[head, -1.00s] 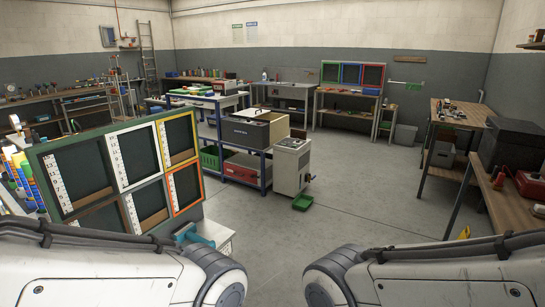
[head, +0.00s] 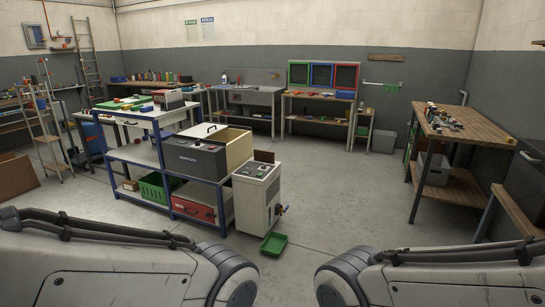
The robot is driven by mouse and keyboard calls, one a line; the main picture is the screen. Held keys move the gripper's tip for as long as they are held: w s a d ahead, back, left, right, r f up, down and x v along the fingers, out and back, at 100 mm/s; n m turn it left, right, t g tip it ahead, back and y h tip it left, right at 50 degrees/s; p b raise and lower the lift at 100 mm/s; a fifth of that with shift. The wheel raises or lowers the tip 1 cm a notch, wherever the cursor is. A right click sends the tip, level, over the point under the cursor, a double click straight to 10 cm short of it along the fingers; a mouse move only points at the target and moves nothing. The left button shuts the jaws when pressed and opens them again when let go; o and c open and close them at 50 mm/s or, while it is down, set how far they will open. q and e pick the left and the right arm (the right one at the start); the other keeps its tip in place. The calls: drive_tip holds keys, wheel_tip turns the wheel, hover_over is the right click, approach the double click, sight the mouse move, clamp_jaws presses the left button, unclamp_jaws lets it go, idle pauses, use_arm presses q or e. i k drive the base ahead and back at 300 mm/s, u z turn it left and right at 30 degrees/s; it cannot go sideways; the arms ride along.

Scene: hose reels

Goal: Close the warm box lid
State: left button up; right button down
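The warm box (head: 197,160) is a dark grey box with pale lettering on its front. It sits on the blue-framed shelf unit, left of centre in the head view. A light tan panel (head: 239,150) shows at its right side, and a small dark handle shows at the top. From this distance I cannot tell clearly how the lid stands. Neither gripper is in view. Only my own arm links show at the lower left and lower right, well apart from the box.
The blue shelf unit (head: 133,154) also holds a green crate (head: 157,188) and a red case (head: 194,207). A white cabinet (head: 252,198) stands at its right, with a green tray (head: 274,244) on the floor. The floor (head: 345,205) to the right is open, up to a wooden workbench (head: 455,123).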

sight(203, 131)
drive_tip(key=z, duration=0.05)
drive_tip(key=i, duration=1.65)
drive_tip(key=u, duration=0.8)
drive_tip(key=i, duration=2.45)
drive_tip(key=u, duration=0.35)
drive_tip(key=i, duration=1)
drive_tip(key=z, duration=0.05)
